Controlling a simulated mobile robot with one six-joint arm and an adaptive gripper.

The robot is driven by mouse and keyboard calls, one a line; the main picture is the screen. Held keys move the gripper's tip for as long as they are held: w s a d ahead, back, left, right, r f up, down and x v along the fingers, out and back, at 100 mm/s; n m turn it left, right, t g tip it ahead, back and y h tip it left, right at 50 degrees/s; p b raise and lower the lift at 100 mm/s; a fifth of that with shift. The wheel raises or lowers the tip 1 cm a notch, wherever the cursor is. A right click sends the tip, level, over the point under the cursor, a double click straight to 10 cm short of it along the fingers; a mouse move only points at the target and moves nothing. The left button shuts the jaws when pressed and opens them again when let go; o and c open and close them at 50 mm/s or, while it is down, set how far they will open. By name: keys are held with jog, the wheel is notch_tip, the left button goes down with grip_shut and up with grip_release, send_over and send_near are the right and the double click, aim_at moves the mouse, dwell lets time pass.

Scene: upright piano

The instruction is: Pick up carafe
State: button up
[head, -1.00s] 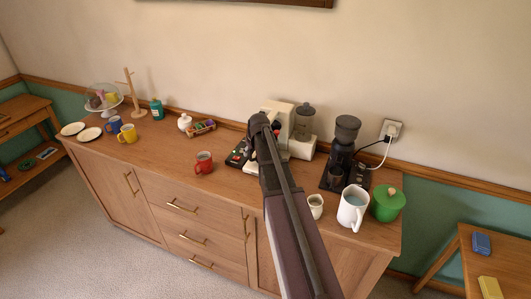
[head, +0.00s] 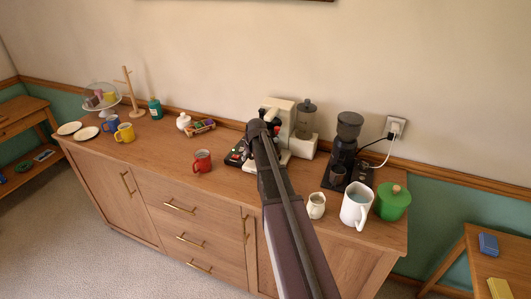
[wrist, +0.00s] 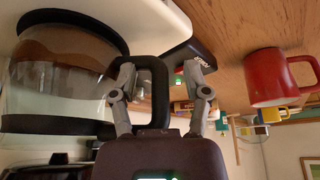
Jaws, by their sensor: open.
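The carafe (wrist: 62,80) is glass with dark liquid, a black rim band and a black handle (wrist: 160,95). It fills the left of the wrist view. My gripper (wrist: 163,68) is open, with one finger on each side of the handle; I cannot tell whether either touches it. In the head view my arm covers the carafe and the fingers in front of the cream coffee maker (head: 279,106).
A red mug (head: 202,161) stands left of the coffee maker and shows in the wrist view (wrist: 277,77). A white creamer (head: 316,206), white pitcher (head: 355,206), green pot (head: 392,203) and black grinder (head: 346,145) stand to the right.

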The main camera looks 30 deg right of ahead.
dwell(0.5)
grip_shut()
jog(key=shift+r+p, duration=0.4)
dwell(0.4)
jog(key=s+a, duration=1.1)
jog(key=a, duration=0.3)
dwell(0.9)
jog(key=shift+a+f, duration=0.1)
dwell(0.8)
